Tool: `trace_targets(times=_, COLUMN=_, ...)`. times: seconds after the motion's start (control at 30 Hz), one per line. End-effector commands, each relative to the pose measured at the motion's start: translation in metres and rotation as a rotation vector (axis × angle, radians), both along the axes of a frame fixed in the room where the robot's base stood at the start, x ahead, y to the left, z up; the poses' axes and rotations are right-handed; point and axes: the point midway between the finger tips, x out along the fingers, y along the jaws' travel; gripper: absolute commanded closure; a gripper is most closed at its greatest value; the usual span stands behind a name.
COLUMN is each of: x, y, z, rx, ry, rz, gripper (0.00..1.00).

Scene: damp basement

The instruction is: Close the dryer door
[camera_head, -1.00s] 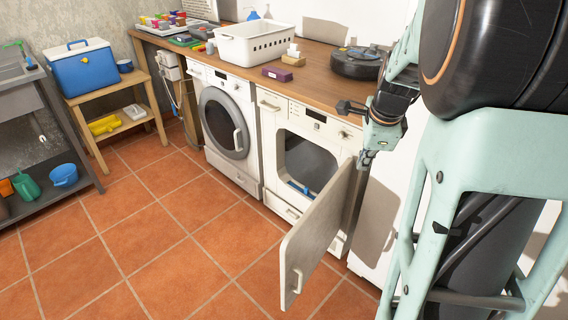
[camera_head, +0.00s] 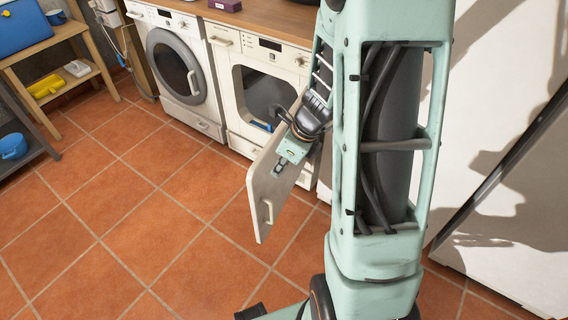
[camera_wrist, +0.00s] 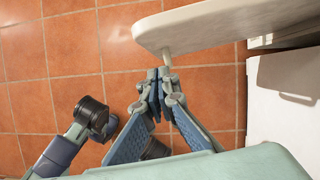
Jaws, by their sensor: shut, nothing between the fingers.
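The dryer (camera_head: 265,90) is the white machine with a squarish dark opening, right of the round-doored one. Its door (camera_head: 262,195) stands wide open, jutting out into the room, with a small pale handle (camera_head: 268,211) near its free end. My gripper (camera_head: 279,170) is shut and empty, at the upper part of the door in the head view. In the wrist view, the shut fingertips (camera_wrist: 160,74) are close to the edge of the door (camera_wrist: 235,22) and a short pale peg on it. I cannot tell whether they touch.
A front-loading washer (camera_head: 180,70) with its round door shut stands left of the dryer. A blue item (camera_head: 261,126) lies at the dryer's opening. A wooden shelf (camera_head: 75,60) is at the far left. The tiled floor (camera_head: 150,220) left of the door is clear.

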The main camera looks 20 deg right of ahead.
Motion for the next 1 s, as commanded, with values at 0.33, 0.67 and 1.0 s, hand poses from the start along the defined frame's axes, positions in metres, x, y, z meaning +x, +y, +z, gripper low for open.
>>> trace_targets(times=0.33, x=0.028, y=0.029, z=-0.013, rx=-0.001, ry=-0.001, rz=0.003, gripper=1.00)
trace_targets(times=0.67, x=0.032, y=0.033, z=-0.013, rx=-0.001, ry=-0.001, rz=0.000, gripper=1.00)
trace_targets(times=1.0, x=0.037, y=0.040, z=-0.011, rx=0.000, ry=0.000, rz=-0.015, gripper=1.00)
